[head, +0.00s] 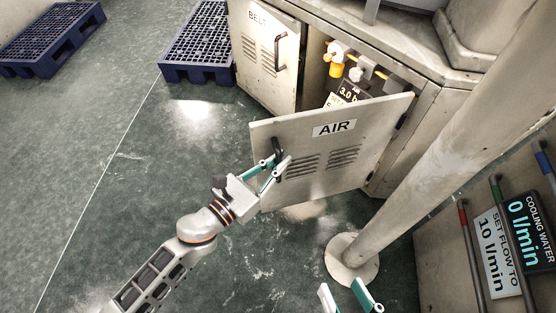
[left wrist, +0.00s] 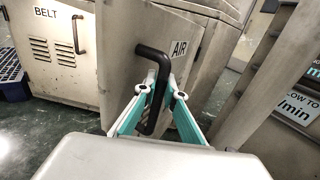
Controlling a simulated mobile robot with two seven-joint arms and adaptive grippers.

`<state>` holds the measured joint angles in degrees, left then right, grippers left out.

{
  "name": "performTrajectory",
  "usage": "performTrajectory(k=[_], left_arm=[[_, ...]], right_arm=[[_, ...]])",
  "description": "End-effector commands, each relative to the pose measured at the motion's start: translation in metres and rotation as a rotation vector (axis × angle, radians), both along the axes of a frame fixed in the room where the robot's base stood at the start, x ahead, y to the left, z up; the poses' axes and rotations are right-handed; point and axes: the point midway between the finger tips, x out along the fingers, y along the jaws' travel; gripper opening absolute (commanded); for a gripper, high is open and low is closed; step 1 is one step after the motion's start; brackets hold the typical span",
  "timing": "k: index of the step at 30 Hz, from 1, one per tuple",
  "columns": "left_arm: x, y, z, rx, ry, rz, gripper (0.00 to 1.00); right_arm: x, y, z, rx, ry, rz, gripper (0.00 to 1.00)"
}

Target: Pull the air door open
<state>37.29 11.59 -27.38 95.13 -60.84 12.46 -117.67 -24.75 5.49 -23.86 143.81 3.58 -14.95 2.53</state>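The air door (head: 330,150) is a pale metal panel with an AIR label and vent slots. It stands partly open, swung out from the cabinet, with its hinge side at the right. Its black bar handle (head: 278,147) is near its left edge; the handle also shows in the left wrist view (left wrist: 157,85). My left gripper (head: 281,160) is at the handle, one teal-padded finger on each side, and small gaps seem to show between fingers and bar. The handle's lower end is partly hidden. My right gripper (head: 344,288) is open and empty at the bottom edge of the head view.
The shut BELT door (head: 265,55) is left of the opening. Inside are yellow fittings (head: 336,70) and a dark sign. A round post (head: 440,150) on a floor base stands right of the door. Blue pallets (head: 195,45) lie behind. Floor at left is clear.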

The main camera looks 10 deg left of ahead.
Motion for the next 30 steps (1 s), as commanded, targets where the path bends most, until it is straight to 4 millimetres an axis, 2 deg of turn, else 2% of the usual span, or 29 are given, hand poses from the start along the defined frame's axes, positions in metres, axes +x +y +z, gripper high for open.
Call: performTrajectory(k=[1,2,12,16,30], left_arm=[[-0.001,0.000,-0.005,0.004,0.006,0.001,0.20],[-0.001,0.000,-0.004,0.004,0.006,0.001,0.27],[-0.001,0.001,-0.001,0.001,0.002,0.000,0.27],[-0.007,0.006,-0.002,0.001,0.003,0.001,0.27],[-0.077,0.058,-0.002,0.002,0.005,0.001,0.27]], right_arm=[[0.000,0.000,-0.001,0.001,0.001,0.000,0.40],[0.000,0.000,-0.001,0.001,0.001,0.000,0.40],[0.000,0.000,0.000,0.002,0.001,-0.003,0.40],[0.000,0.000,0.000,0.001,0.000,-0.002,0.40],[0.000,0.000,0.000,-0.001,0.000,0.000,0.40]])
